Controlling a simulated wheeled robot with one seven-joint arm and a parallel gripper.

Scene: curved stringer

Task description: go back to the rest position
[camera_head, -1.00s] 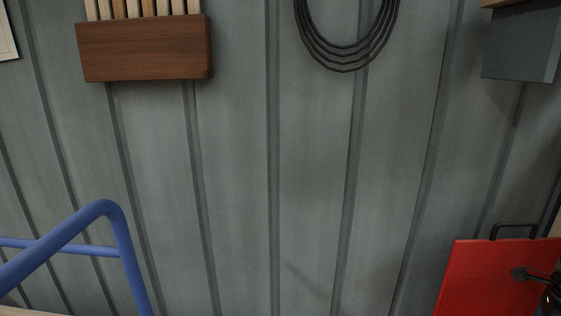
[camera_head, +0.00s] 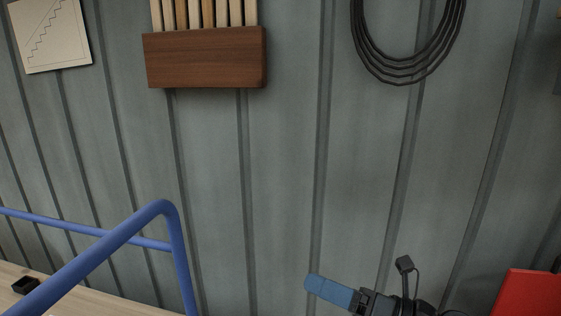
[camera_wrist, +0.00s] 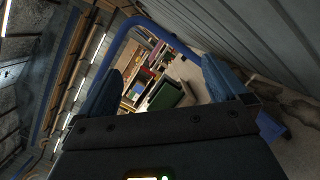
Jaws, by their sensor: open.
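My gripper (camera_head: 315,284) shows at the bottom of the head view, right of centre. Its blue finger points left, in front of the grey wall. In the wrist view the two blue fingers of my gripper (camera_wrist: 160,70) stand wide apart. Nothing is held between them. The wrist view is tilted and looks past the fingers into the room. A blue tubular rail (camera_wrist: 150,27) arches behind the fingertips there.
A blue rail (camera_head: 165,215) rises at lower left, beside a pale wooden surface (camera_head: 75,304) with a small black box (camera_head: 25,285). A wooden rack (camera_head: 205,58) and a coiled cable (camera_head: 408,70) hang on the wall. A red panel (camera_head: 530,294) stands at lower right.

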